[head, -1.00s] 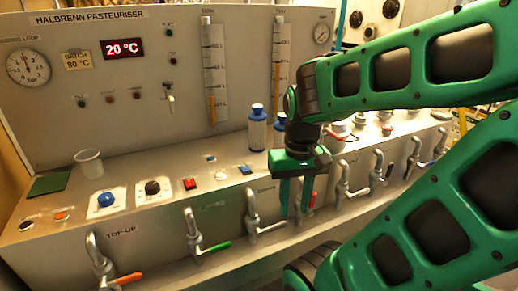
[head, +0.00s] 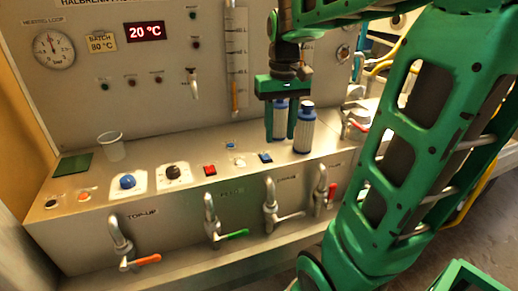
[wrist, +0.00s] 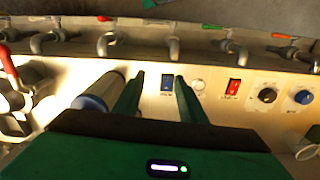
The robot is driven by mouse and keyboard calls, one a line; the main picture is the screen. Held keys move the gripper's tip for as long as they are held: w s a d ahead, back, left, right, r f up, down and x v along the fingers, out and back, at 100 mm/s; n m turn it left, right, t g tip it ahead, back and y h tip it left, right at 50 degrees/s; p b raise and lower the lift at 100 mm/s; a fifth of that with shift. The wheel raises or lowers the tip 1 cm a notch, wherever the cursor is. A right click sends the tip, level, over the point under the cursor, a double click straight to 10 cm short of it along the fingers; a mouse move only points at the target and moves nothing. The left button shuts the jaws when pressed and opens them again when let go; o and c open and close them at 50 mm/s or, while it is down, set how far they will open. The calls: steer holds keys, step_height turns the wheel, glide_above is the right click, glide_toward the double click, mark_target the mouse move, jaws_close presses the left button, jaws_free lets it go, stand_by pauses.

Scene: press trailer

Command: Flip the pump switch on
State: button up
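Two rocker switches lie on the sloped ledge: a red switch (head: 210,170) and a blue switch (head: 265,158). A smaller blue switch (head: 231,146) sits further back. Their labels are too small to read, so I cannot tell which one is the pump switch. My gripper (head: 281,138) points down above the ledge near the blue switch, in front of one bottle. In the wrist view my gripper (wrist: 160,78) is open and empty. The blue switch (wrist: 168,85) appears between its fingers; the red switch (wrist: 232,87) is to the right.
A blue knob (head: 127,182), a black knob (head: 173,172) and a clear cup (head: 112,146) are to the left. Several taps project along the front, one with a green handle (head: 236,234).

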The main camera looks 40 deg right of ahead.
step_height(320, 180, up, 2)
steer(key=n, duration=0.1)
glide_above(264, 155)
step_height(264, 155, down, 11)
steer(key=shift+r, duration=0.2)
steer(key=shift+a, duration=0.1)
jaws_close()
